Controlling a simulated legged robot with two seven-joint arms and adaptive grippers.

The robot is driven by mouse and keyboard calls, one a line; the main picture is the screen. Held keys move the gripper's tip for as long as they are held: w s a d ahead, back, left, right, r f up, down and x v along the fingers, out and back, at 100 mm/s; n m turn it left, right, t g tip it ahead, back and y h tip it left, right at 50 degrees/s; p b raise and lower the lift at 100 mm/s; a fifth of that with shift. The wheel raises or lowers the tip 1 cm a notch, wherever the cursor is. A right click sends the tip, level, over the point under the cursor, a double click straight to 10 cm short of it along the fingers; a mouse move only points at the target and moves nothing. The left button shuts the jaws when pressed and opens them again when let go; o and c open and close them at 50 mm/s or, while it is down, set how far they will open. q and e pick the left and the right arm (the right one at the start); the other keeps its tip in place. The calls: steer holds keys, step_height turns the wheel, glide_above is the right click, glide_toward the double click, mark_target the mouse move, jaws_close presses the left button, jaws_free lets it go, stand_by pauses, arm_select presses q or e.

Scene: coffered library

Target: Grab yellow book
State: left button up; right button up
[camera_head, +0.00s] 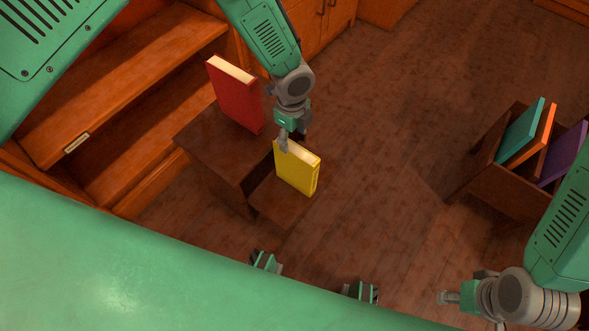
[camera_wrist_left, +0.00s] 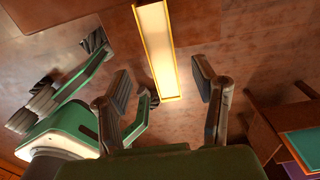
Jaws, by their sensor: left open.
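The yellow book (camera_head: 299,169) stands upright on the lower level of a dark wooden step stand (camera_head: 280,207). My left gripper (camera_head: 291,138) is just above the book's top edge in the head view and hides a little of it. In the left wrist view the yellow book (camera_wrist_left: 157,45) shows its pale page edge between the two spread fingers of my left gripper (camera_wrist_left: 161,72). The fingers are open, with a visible gap on each side of the book. My right gripper (camera_head: 447,297) is at the lower right, away from the book; its finger opening is unclear.
A red book (camera_head: 236,98) stands on the stand's higher level, close to my left wrist. A dark wooden box (camera_head: 482,184) with teal, orange and purple books is at the right. Wooden steps (camera_head: 120,85) rise at the left. The floor between stand and box is clear.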

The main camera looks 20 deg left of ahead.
mark_target(299, 150)
arm_select(q)
steer(key=f, duration=0.3)
steer(key=shift+d+b, duration=0.25)
steer(key=shift+b, duration=0.1)
steer(key=shift+d+f, duration=0.3)
steer(key=shift+d, duration=0.2)
steer(key=shift+s+d+f+b, duration=0.1)
steer(key=shift+d+f+b, duration=0.05)
steer(key=shift+f+b, duration=0.15)
steer(key=f+b, duration=0.1)
steer(key=f, duration=0.1)
steer(key=a+f+b, duration=0.1)
steer(key=f, duration=0.1)
steer(key=shift+a+f, duration=0.1)
steer(key=shift+f, duration=0.2)
steer(key=shift+r, duration=0.1)
steer(key=c, duration=0.3)
steer(key=shift+d, duration=0.3)
jaws_close()
arm_select(e)
steer(key=f, duration=0.2)
steer(key=d+f, duration=0.1)
steer(key=f, duration=0.1)
steer(key=shift+s+f, duration=0.1)
steer(key=shift+s, duration=0.05)
